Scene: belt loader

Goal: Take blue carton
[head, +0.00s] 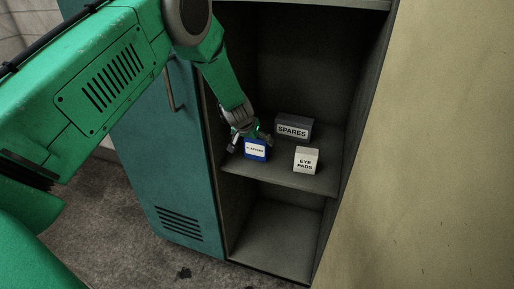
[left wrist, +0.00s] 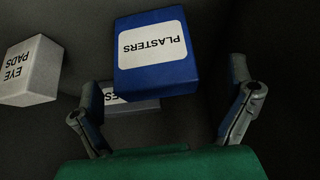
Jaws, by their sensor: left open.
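The blue carton (head: 257,157) stands on the middle shelf of the open cabinet, at the left, with a white label. In the left wrist view the blue carton (left wrist: 157,78) shows its label, PLASTERS, upside down. My left gripper (head: 250,141) is open and right at the carton, partly in front of its top. My right gripper is not in view.
A grey SPARES box (head: 293,127) stands behind and right of the carton. A white EYE PADS box (head: 306,160) stands to the right, near the shelf's front edge. The cabinet's green door (head: 165,150) is open at left. The lower compartment (head: 275,235) looks empty.

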